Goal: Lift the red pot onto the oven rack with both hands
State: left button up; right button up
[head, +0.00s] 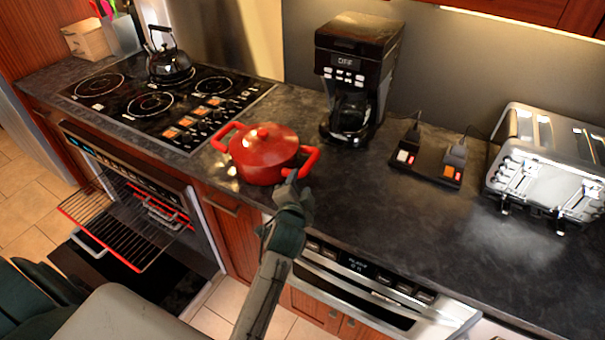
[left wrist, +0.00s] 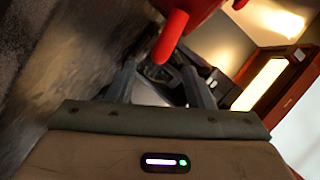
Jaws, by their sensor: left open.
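The red pot (head: 265,158), lid on, stands upright on the dark counter right of the cooktop. It has a red handle on each side. My left gripper (head: 291,183) is open at the pot's right-hand handle (head: 311,160). In the left wrist view the red handle (left wrist: 170,38) reaches down toward the space between the two fingers (left wrist: 160,85); whether they touch it I cannot tell. The oven rack (head: 125,225), with a red front edge, is pulled out of the open oven at the left, below counter height. It is empty. My right gripper is not in view.
A black cooktop (head: 165,103) with a kettle (head: 170,65) lies left of the pot. A coffee maker (head: 355,75) stands behind it to the right. A switch box (head: 428,163) and a toaster (head: 550,165) are farther right. The counter before the toaster is clear.

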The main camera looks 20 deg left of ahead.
aim_at(304, 171)
pick_arm(q)
jog(key=p+x, duration=0.1)
jog(key=x, duration=0.7)
jog(key=shift+a+p, duration=0.1)
jog(key=shift+p, duration=0.2)
jog(key=c, duration=0.9)
grip_shut()
jog(key=shift+f, duration=0.1)
jog(key=shift+f, duration=0.1)
